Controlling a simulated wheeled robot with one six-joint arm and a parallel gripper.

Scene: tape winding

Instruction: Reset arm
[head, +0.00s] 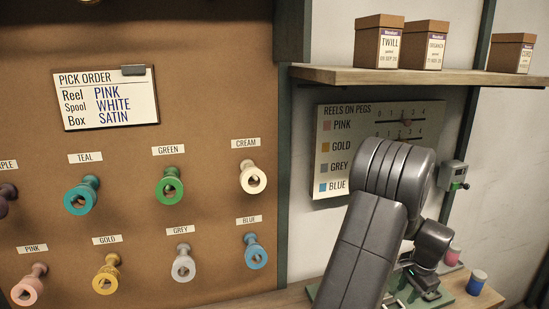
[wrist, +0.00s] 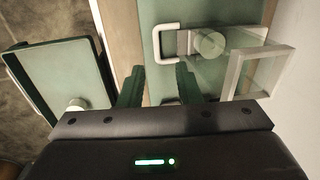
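My gripper (wrist: 158,80) shows in the wrist view with its two dark green fingers apart and nothing between them. Its fingers lie over a light wooden strip and the edge of a green plate (wrist: 165,12).
A green tray (wrist: 35,62) lies left of the fingers, and a clear framed panel (wrist: 262,72) stands at right. A pink spool (head: 453,256) and a blue spool (head: 477,282) stand right of my wrist. A shelf (head: 400,76) with boxes and a reel pegboard (head: 120,190) are behind.

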